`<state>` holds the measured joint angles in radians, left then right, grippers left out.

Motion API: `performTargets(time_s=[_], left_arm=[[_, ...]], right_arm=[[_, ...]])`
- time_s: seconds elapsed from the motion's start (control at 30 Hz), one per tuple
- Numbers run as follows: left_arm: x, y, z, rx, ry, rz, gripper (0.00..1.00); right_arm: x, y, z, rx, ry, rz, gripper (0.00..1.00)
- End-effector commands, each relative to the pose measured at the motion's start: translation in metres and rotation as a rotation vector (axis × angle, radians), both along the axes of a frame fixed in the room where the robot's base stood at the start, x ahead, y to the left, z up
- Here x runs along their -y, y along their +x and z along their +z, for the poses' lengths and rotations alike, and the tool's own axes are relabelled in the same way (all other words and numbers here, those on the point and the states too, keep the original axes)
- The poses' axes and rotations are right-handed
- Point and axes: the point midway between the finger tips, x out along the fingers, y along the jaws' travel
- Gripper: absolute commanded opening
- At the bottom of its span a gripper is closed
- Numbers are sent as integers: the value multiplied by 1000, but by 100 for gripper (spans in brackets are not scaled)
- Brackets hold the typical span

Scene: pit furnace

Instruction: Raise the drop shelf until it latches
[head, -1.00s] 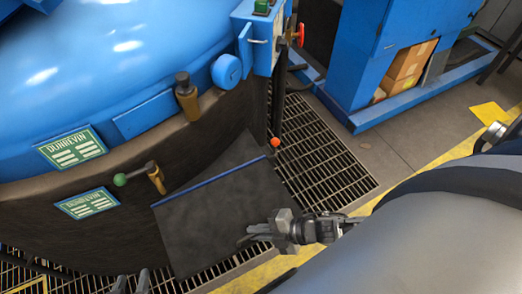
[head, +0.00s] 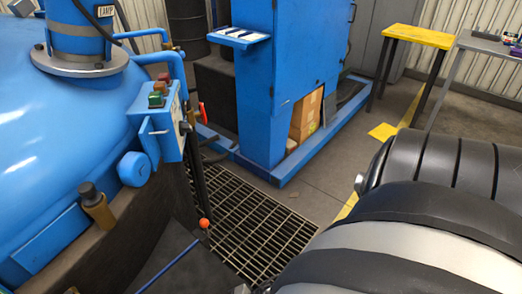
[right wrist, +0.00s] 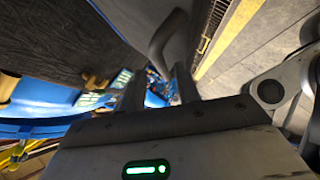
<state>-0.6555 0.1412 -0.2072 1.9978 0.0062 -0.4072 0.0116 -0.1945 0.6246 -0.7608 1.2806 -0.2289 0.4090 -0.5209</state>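The drop shelf is a dark panel with a blue edge strip (head: 168,267). It sits at the bottom of the head view beside the furnace wall, and most of it is cut off by the frame. A red-orange ball knob (head: 204,223) stands by its far corner. My right gripper shows in the right wrist view (right wrist: 161,80) with its two dark fingers apart. A dark surface (right wrist: 65,40) lies to its upper left, and a curved grey bar (right wrist: 168,38) passes just beyond the fingers. I cannot tell whether they touch. My left gripper is not in view.
The blue furnace (head: 50,140) fills the left, with a control box (head: 165,125) on its side. Floor grating (head: 250,205) lies beyond the shelf. A blue cabinet (head: 262,80) and a yellow-topped table (head: 420,37) stand further back. Some floor between them is clear.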

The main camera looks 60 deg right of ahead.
Motion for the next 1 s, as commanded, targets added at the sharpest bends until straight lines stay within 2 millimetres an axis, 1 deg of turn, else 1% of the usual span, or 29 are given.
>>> performTargets(time_s=[0.03,0.3,0.5,0.7,1.0], left_arm=[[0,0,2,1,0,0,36],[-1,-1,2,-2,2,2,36],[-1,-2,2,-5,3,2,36],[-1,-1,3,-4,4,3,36],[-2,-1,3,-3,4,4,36]], right_arm=[[9,-8,6,-3,-3,0,32],[54,-46,37,-2,-3,0,32],[78,-66,56,1,-1,0,32],[89,-74,64,4,0,0,32],[91,-75,65,6,0,-2,32]])
